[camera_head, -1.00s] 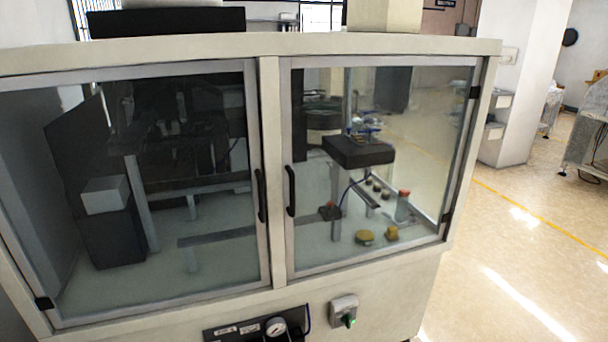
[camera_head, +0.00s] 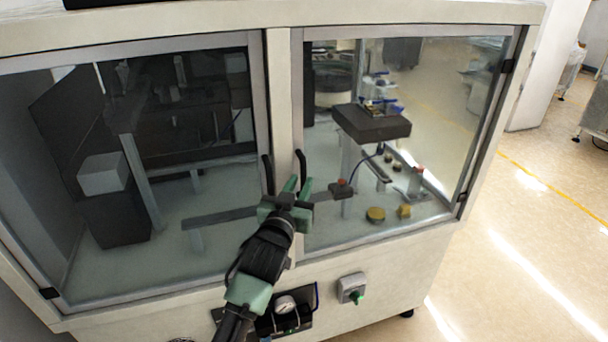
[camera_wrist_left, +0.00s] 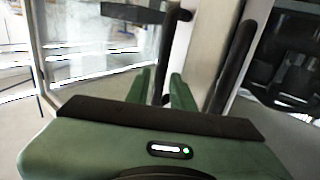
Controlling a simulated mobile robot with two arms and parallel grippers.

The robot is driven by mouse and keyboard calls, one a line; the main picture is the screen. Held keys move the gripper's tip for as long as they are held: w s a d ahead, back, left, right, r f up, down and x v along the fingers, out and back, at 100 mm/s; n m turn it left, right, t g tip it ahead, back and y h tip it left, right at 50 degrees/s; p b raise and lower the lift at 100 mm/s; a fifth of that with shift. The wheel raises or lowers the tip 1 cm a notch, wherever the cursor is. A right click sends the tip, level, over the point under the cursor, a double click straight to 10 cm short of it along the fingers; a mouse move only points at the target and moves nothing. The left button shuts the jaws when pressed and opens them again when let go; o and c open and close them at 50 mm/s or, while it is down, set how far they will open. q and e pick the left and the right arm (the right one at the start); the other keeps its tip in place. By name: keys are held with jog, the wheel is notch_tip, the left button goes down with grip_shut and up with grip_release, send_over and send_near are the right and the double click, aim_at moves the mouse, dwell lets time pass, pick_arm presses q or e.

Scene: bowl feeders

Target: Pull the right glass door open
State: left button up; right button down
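The right glass door (camera_head: 435,110) of the cabinet is closed, in a grey metal frame. Its black vertical handle (camera_head: 301,163) is by the centre post; its lower part is hidden by my left gripper (camera_head: 298,186). The gripper has green fingers and reaches up to the handle from below. In the left wrist view the two fingers (camera_wrist_left: 160,90) are apart, and the handle (camera_wrist_left: 172,45) runs down between them; contact cannot be told. The left door's handle (camera_wrist_left: 232,65) stands beside them. My right gripper is not in view.
The left glass door (camera_head: 140,240) is closed, with its handle (camera_head: 268,173) close to my gripper. Below the doors are a pressure gauge (camera_head: 285,304) and a grey switch box (camera_head: 350,287). Open floor (camera_head: 530,240) lies to the right of the cabinet.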

aim_at(303, 180)
pick_arm(q)
jog(key=shift+x, duration=1.55)
jog(key=shift+f, duration=0.1)
grip_shut()
